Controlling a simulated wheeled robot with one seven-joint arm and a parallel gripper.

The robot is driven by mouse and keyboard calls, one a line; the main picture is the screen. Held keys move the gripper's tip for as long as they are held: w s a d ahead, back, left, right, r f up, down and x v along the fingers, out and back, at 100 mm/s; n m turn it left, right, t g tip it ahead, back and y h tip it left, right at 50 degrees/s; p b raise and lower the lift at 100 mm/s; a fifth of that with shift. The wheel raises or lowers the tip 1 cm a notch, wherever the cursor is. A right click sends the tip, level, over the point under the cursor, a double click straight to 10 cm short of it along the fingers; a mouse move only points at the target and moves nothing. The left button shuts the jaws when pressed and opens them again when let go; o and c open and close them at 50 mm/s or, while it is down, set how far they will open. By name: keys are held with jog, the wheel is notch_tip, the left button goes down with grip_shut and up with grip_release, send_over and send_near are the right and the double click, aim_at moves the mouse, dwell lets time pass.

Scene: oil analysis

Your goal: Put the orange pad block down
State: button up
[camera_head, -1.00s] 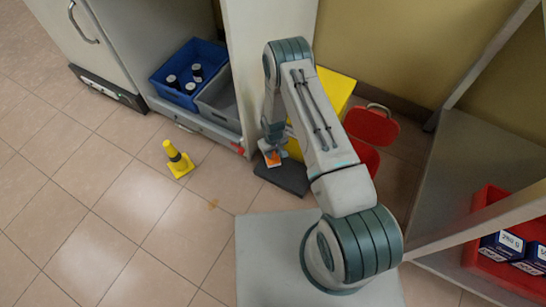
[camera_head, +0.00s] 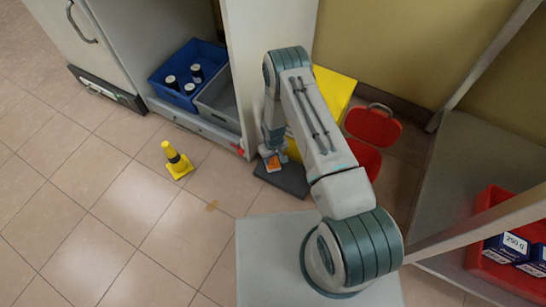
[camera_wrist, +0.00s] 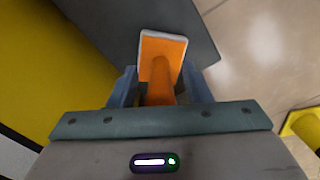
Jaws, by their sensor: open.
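The orange pad block (camera_head: 273,163) has a pale edge and sits at the dark grey slab (camera_head: 290,182) on the floor. In the wrist view the orange pad block (camera_wrist: 163,58) shows over the dark slab (camera_wrist: 110,25), with its orange handle-like part between the fingers. My gripper (camera_head: 272,153) is right at the block, pointing down. In the wrist view my gripper (camera_wrist: 152,88) has a finger on each side of the orange part, and the jaws are open. Whether the block's underside touches the slab is hidden.
A yellow cone (camera_head: 177,161) stands on the tiled floor to the left. A blue crate (camera_head: 170,72) with dark jars and a grey crate (camera_head: 217,102) sit on a low shelf. A red bin (camera_head: 485,265) is at right.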

notch_tip(320, 180, up, 8)
jog(key=p, duration=0.2)
jog(key=shift+f+p, duration=0.1)
jog(key=shift+p, duration=0.3)
